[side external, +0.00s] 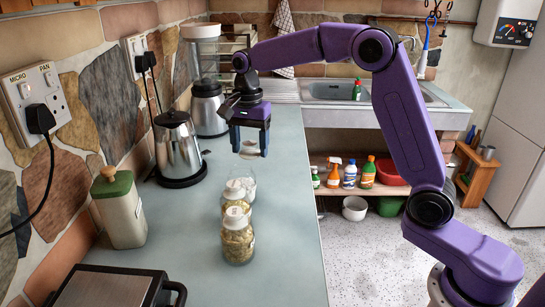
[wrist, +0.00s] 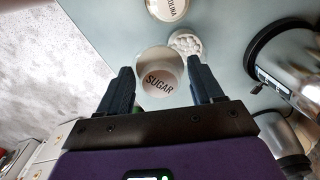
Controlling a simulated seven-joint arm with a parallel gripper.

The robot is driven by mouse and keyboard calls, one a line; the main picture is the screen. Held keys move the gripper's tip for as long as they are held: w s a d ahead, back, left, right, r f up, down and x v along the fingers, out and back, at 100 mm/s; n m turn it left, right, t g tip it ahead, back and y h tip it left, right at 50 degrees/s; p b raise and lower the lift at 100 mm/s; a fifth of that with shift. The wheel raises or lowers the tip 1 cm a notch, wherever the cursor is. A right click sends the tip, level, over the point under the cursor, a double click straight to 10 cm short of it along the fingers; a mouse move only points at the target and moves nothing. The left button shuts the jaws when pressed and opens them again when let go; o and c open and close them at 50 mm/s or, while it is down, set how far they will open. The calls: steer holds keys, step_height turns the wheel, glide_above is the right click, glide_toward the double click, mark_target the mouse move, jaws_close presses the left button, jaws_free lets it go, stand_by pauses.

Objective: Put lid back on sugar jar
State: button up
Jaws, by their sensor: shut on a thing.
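The round pale lid marked SUGAR (wrist: 158,82) is between the two fingers of my gripper (wrist: 161,72) in the wrist view. My gripper (side external: 249,140) is shut on the lid (side external: 248,152) in the side view, holding it above the counter. The sugar jar (side external: 243,182) stands open on the counter just below the lid, apart from it, with white lumps inside. In the wrist view the open jar (wrist: 186,42) shows beyond the lid, a little to its right. Its glass wall is partly hidden in the side view by a nearer jar.
Two lidded jars, one in the middle (side external: 234,197) and one nearer (side external: 238,238), stand in line with the sugar jar. A steel kettle (side external: 178,145) is to the left and a green-lidded canister (side external: 119,210) is nearer left. The counter (side external: 285,225) is clear on the right.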

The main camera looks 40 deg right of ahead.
steer(key=w+d+m, duration=0.1)
steer(key=w+d, duration=0.1)
steer(key=w, duration=0.4)
step_height(320, 180, down, 7)
steer(key=shift+w+a, duration=0.15)
steer(key=shift+a, duration=0.1)
stand_by(0.4)
steer(key=shift+f, duration=0.25)
stand_by(1.9)
steer(key=o, duration=1.1)
steer(key=shift+o, duration=0.5)
step_height(320, 180, up, 7)
stand_by(0.4)
